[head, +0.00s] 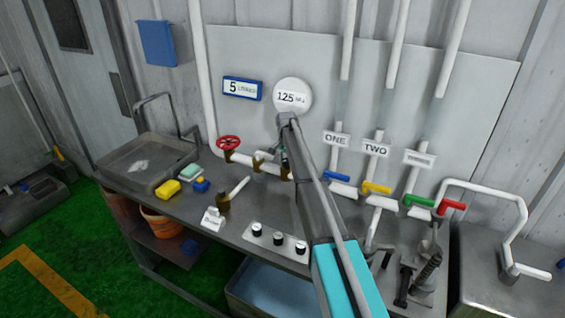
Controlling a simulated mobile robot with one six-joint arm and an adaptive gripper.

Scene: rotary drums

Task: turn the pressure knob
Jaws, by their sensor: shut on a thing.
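A round white gauge (291,96) on the backboard reads about 125 hPa, partly covered at the bottom by my arm. My gripper (274,156) points down at the white pipe below the gauge, seen small and partly behind my arm. It is shut on the pressure knob, which is mostly hidden by the gripper and arm. A red handwheel (229,142) sits on the same pipe to the left.
A blue display (242,88) reads 5. A panel with three black-topped knobs (278,238) lies on the bench front. Blue (335,176), yellow (376,188), green (418,200) and red (452,206) handles stand right.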

